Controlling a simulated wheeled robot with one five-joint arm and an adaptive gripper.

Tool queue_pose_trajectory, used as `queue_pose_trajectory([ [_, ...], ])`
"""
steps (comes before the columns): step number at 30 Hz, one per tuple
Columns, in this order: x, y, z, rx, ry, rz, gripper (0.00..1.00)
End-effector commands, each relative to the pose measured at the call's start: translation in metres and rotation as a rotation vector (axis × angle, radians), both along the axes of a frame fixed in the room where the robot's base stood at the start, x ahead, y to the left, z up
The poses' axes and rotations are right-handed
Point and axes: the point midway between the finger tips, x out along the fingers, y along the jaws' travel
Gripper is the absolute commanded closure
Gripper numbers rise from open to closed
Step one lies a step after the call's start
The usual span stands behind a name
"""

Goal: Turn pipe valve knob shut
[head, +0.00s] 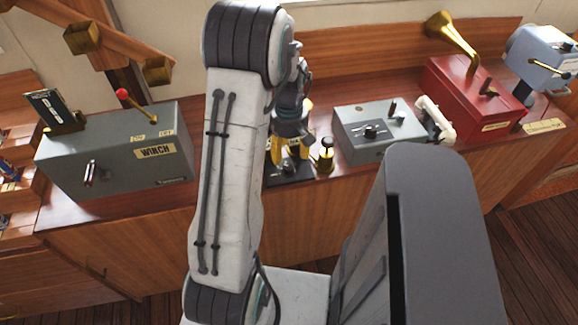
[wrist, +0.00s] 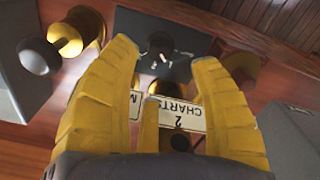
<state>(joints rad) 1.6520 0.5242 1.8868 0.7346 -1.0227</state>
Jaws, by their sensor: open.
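My gripper (head: 290,150) is over the counter in the head view, partly hidden behind my arm. In the wrist view its yellow fingers (wrist: 164,58) are spread apart with nothing held between them. A dark plate with a small black knob (wrist: 160,42) lies beyond the fingertips. A brass fitting with a dark round knob (wrist: 38,57) is at left, outside the fingers. Another brass piece (wrist: 242,65) is partly behind the right finger. In the head view a brass fitting (head: 325,156) stands just right of my gripper. I cannot tell which is the pipe valve knob.
A grey winch box (head: 105,165) with a red-tipped lever stands at left. A grey control box (head: 376,128), a red box (head: 468,95) with a brass horn and a blue-grey device (head: 540,55) stand at right. A charts label (wrist: 186,115) shows between the fingers.

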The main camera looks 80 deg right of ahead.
Motion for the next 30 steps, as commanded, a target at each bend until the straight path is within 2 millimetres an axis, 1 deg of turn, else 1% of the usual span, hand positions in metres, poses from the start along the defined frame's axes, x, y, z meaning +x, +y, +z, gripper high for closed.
queue_pose_trajectory([
  [1,0.000,0.000,0.000,-0.001,-0.001,0.077,0.43],
  [3,0.000,-0.001,0.000,-0.003,0.000,0.177,0.43],
  [6,0.000,-0.001,0.000,-0.005,0.000,0.290,0.43],
  [12,0.000,-0.001,0.000,-0.004,0.000,0.418,0.43],
  [17,0.000,-0.001,-0.010,-0.001,-0.001,0.447,0.43],
  [24,0.000,0.000,-0.039,0.000,-0.002,0.448,0.43],
  [30,0.000,0.000,-0.061,-0.001,-0.001,0.447,0.43],
])
